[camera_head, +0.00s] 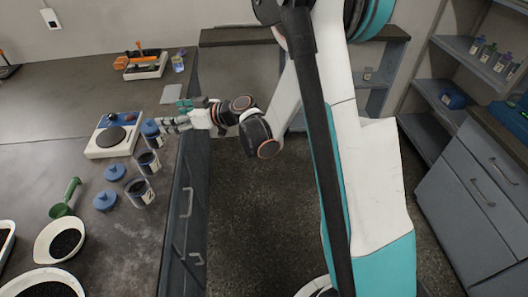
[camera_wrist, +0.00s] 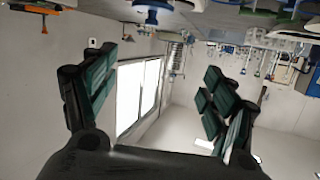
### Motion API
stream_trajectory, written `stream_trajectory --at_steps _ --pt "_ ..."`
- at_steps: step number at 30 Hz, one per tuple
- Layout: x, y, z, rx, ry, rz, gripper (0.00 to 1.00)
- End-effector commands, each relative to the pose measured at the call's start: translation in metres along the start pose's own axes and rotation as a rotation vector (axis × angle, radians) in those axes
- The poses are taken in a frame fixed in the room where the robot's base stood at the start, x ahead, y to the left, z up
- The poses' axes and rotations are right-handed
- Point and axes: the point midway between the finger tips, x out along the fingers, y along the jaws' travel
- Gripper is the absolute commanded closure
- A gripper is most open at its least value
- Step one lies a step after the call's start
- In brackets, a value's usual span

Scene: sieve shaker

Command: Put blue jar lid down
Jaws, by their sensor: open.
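One blue jar lid (camera_head: 115,172) lies on the dark table beside an open jar (camera_head: 149,163) of dark grains. A second blue lid (camera_head: 105,200) lies nearer the front, left of another open jar (camera_head: 140,192). A third blue lid (camera_head: 150,127) sits on top of a jar (camera_head: 153,141) beside the scale. My gripper (camera_head: 166,126) is just right of this lidded jar, near the table edge; I cannot tell whether it touches it. In the wrist view my gripper (camera_wrist: 162,75) has its fingers spread wide, with nothing between them.
A white scale (camera_head: 97,151) with a round dark plate stands left of the lidded jar. A green scoop (camera_head: 66,198) and white bowls (camera_head: 43,240) of dark grains lie at the front left. A tray (camera_head: 146,70) with orange-handled tools is at the back. The table's middle left is clear.

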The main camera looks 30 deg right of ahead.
Motion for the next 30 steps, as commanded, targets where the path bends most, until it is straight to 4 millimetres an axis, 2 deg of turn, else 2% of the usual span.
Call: stream_trajectory --at_steps 1,6,14,23,30 --pt "-0.009 -0.007 -0.009 0.015 -0.035 0.007 0.22" --pt "-0.042 -0.028 -0.026 0.078 -0.154 0.049 0.22" --pt "-0.102 -0.061 -0.038 0.169 -0.319 0.151 0.22" --pt "-0.185 -0.099 -0.03 0.262 -0.474 0.319 0.22" --pt "-0.256 -0.124 -0.011 0.325 -0.561 0.486 0.22"
